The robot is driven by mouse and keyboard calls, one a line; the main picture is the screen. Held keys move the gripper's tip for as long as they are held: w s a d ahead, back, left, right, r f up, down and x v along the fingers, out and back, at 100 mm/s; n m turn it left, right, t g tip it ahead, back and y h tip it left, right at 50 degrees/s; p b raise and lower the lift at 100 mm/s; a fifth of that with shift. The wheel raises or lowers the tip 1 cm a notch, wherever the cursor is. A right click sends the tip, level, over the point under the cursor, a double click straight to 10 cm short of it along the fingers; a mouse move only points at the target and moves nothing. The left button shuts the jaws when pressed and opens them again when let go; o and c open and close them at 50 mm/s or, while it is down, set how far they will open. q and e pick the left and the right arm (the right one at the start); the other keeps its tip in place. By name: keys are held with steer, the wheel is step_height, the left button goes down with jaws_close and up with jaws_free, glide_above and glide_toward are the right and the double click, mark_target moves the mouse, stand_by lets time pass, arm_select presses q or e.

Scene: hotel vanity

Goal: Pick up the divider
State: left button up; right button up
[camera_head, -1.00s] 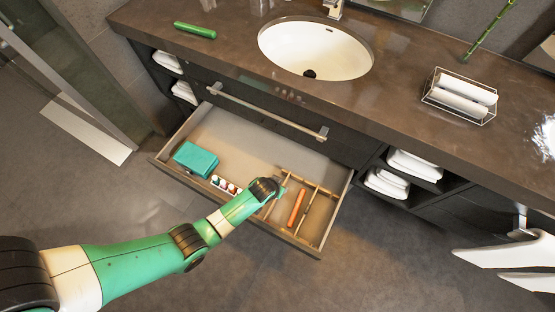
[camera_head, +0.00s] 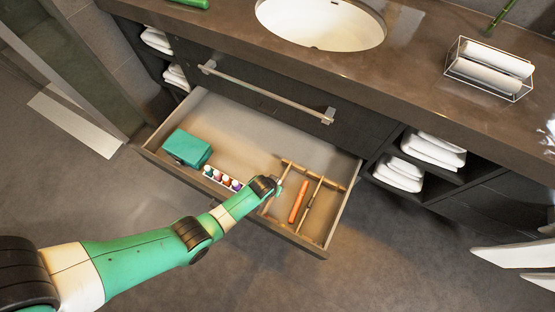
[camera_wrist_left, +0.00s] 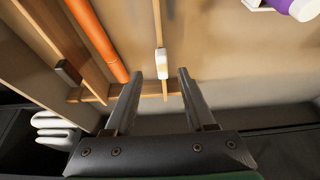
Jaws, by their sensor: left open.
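The divider (camera_head: 319,194) is a light wooden frame with thin parallel slats in the right part of the open drawer. It also shows in the wrist view (camera_wrist_left: 88,52). My left gripper (camera_head: 281,187) is at the divider's left side in the head view. In the wrist view the left gripper (camera_wrist_left: 162,76) is open, with its two fingers apart on either side of a thin slat that carries a small white piece (camera_wrist_left: 162,62). I cannot tell whether they touch the slat.
An orange stick (camera_head: 298,201) lies between the slats. Several small bottles (camera_head: 222,178) and a teal box (camera_head: 187,148) sit left of the divider in the drawer (camera_head: 255,120). The countertop and drawer handle (camera_head: 265,90) are behind.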

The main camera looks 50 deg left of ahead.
arm_select(q)
steer(key=b+x, duration=0.5)
steer(key=shift+a+f, duration=0.1)
steer(key=shift+a, duration=0.1)
jaws_close()
